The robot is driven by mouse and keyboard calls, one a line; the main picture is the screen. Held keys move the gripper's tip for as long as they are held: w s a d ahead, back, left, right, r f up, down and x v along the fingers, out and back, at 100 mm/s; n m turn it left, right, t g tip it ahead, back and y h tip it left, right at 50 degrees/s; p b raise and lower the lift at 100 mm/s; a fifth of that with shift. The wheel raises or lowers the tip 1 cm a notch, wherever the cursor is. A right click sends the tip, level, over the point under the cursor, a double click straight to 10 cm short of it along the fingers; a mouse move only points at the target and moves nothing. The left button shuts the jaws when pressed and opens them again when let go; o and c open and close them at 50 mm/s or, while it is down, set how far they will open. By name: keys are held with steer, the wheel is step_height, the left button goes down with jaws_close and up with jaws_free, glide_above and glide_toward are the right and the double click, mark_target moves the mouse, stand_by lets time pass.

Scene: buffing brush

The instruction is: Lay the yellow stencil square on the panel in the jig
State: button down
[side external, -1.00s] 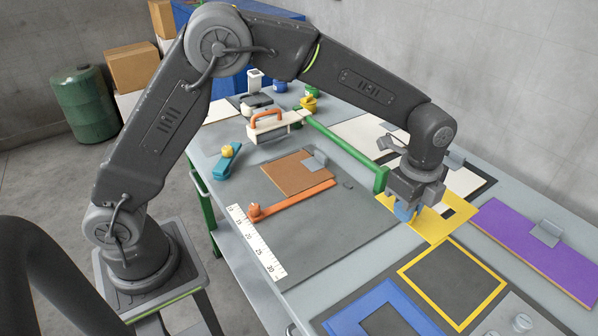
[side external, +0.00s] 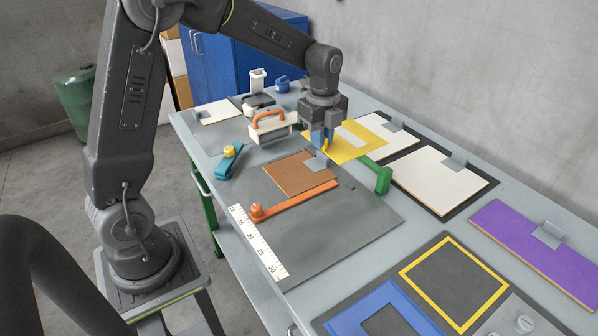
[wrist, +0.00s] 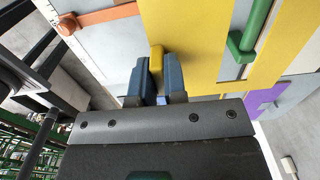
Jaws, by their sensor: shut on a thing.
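The yellow stencil (side external: 345,154) is a flat square with a cutout and a small yellow grip tab. My gripper (side external: 324,143) has its blue fingers shut on the tab and carries the stencil near the middle of the bench. In the wrist view the tab (wrist: 156,58) sits between the fingers and the yellow sheet (wrist: 190,30) extends beyond them. A brown panel (side external: 292,176) lies on the grey jig board (side external: 335,222), beside an orange bar (side external: 300,200). The stencil is behind and right of this panel, apart from it. Its exact height is unclear.
A green arm (side external: 382,180) ends close to the stencil; part of it is hidden. White panels (side external: 435,178) with clips lie to the right, and a purple panel (side external: 520,232) farther right. A yellow outline (side external: 493,300) marks a grey mat in front. An orange-handled block (side external: 262,133) stands behind.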

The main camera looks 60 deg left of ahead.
steer(key=s+a+r, duration=0.1)
steer(key=s+a, duration=1.5)
steer(key=a, duration=0.1)
steer(key=shift+w+d+f, duration=1.3)
steer(key=shift+w+f, duration=0.25)
steer(key=shift+f, duration=0.2)
steer(key=shift+w+d+f, duration=1.25)
steer(key=shift+w+f, duration=0.25)
steer(key=shift+f, duration=0.25)
steer(key=shift+w+d+f, duration=1.3)
steer(key=shift+w+f, duration=0.25)
steer(key=shift+f, duration=0.2)
steer(key=shift+f, duration=0.2)
steer(key=shift+f, duration=0.35)
steer(key=c, duration=1.2)
jaws_free()
steer(key=shift+o, duration=0.2)
